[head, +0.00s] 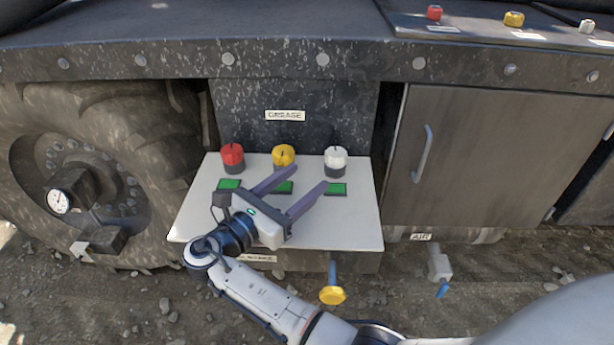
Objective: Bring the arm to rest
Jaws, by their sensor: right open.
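My right gripper (300,192) is open and empty above the white panel (358,228), its two fingers spread and pointing up and to the right. The fingers are near the yellow knob (284,156) and the green squares in front of the knobs. I cannot tell whether a finger touches anything. My right arm (268,297) comes in from the lower right. My left gripper is not in view.
A red knob (232,156) and a white knob (335,160) stand on the panel's back part. A large tyre (120,120) is at left. A cabinet door with a handle (423,153) is at right. A yellow knob on a stem (332,295) sticks out below the panel.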

